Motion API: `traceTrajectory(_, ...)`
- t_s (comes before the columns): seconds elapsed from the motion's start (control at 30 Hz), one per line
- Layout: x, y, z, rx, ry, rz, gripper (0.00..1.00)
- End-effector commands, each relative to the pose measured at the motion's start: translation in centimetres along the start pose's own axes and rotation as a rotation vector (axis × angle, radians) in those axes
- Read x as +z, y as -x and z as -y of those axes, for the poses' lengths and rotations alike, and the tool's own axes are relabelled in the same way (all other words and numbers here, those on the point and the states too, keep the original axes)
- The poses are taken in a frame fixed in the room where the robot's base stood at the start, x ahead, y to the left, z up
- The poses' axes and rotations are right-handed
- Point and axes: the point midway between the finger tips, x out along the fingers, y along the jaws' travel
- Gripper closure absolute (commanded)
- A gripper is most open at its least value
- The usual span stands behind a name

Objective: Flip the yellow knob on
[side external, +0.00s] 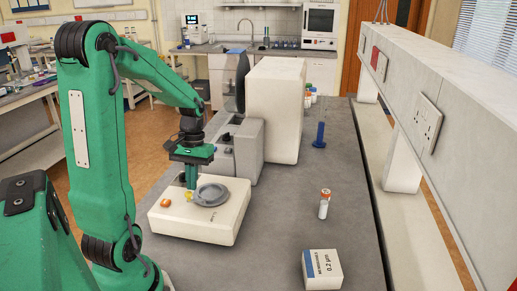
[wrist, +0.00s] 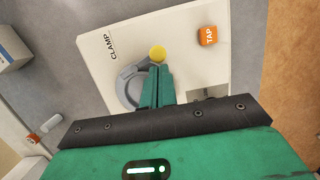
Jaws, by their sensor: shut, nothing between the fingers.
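The yellow knob (side external: 187,201) is a small round knob on the top of a low white device (side external: 222,231), beside a round grey clamp part (side external: 211,194). In the wrist view the yellow knob (wrist: 158,53) lies just beyond the tips of my green gripper (wrist: 159,68). My gripper (side external: 190,186) points down over the device with its fingers shut and empty. The fingers hide part of the grey clamp (wrist: 129,88). I cannot tell whether the fingertips touch the knob.
A large white instrument (side external: 274,110) stands behind the device. A small orange-capped bottle (side external: 324,204) and a white box (side external: 321,269) stand to the right on the grey bench (side external: 275,235).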

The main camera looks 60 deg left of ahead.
Motion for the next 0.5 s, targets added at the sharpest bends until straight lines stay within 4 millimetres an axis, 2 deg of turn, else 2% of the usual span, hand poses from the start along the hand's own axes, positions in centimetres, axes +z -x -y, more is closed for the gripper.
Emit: traceTrajectory(0.5,0.22,-0.05,0.06,0.001,0.104,-0.002,1.00)
